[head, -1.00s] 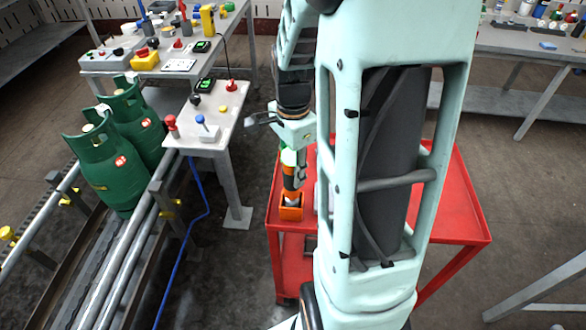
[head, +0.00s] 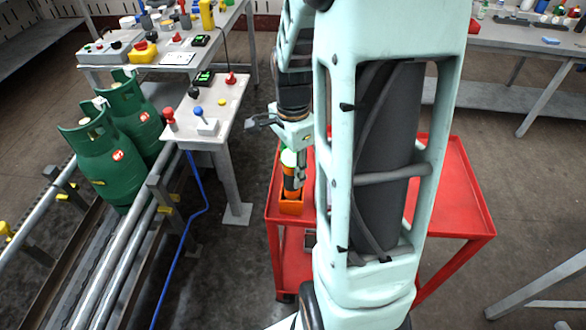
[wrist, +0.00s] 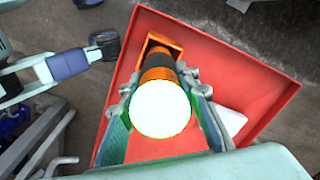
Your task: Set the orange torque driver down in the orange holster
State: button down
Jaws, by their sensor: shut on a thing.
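The orange torque driver (head: 290,178) has an orange and black body and a pale round top. It also shows from above in the wrist view (wrist: 160,108), held between the two fingers. My gripper (head: 297,160) is shut on its upper part; the fingers also show in the wrist view (wrist: 160,95). The orange holster (head: 291,206) is a small open box at the left edge of the red cart. In the wrist view the holster (wrist: 160,38) is beyond the driver. The driver's lower end is at the holster's mouth; its depth inside is hidden.
The red cart top (head: 455,190) is mostly bare at the right of my arm. A white object (wrist: 228,122) lies on it. A grey button stand (head: 215,110) and green gas cylinders (head: 97,160) on a conveyor (head: 130,250) stand to the left.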

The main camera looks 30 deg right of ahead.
jog(key=c, duration=1.4)
grip_release()
jog(key=shift+r, duration=0.1)
